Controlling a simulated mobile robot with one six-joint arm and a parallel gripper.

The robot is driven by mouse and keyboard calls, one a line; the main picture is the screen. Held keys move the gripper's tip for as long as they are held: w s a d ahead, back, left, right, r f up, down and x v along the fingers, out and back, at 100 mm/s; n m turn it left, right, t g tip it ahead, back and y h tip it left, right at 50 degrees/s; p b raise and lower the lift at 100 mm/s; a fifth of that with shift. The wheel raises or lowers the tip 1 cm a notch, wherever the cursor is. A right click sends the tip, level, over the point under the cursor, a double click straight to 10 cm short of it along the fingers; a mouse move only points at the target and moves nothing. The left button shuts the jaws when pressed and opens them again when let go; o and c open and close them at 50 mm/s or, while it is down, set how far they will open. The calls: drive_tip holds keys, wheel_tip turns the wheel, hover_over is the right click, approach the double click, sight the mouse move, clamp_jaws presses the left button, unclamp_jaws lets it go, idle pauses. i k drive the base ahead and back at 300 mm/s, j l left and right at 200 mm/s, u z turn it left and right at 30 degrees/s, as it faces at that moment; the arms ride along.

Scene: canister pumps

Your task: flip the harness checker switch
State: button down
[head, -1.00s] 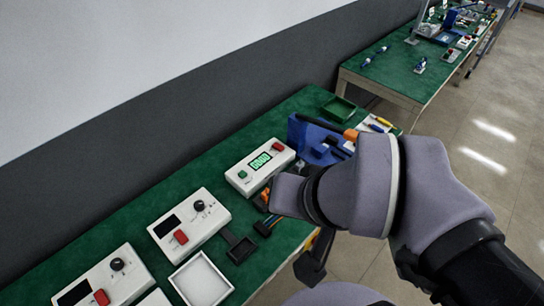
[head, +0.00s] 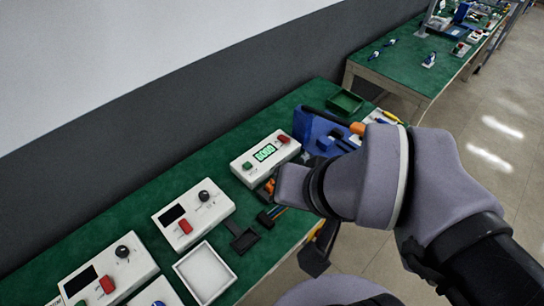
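A white instrument box (head: 243,173) with a lit green display (head: 264,152), a green button (head: 247,166) and a red switch or button (head: 284,139) stands on the green bench. Two other white boxes (head: 168,242) and (head: 129,279) stand nearer, each with a dark display, a black knob and a red rocker switch (head: 185,227) and (head: 107,284). No label is readable, so I cannot tell which is the harness checker. A black connector with coloured wires (head: 265,220) lies below the lit box. My arm crosses the right side; my gripper's fingers cannot be made out.
A white tray (head: 234,277), a small black tray (head: 248,243) and a blue fixture (head: 312,132) are on the bench. A green tray (head: 359,101) sits at the far end. A grey wall runs behind. A second bench (head: 401,66) stands beyond; open floor lies right.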

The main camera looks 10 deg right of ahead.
sight(283, 138)
drive_tip(key=i+l, duration=0.15)
drive_tip(key=l, duration=0.15)
drive_tip(key=i+l+u, duration=0.2)
drive_tip(key=i+l, duration=0.15)
drive_tip(key=l, duration=0.25)
drive_tip(key=i+l, duration=0.15)
drive_tip(key=l, duration=0.15)
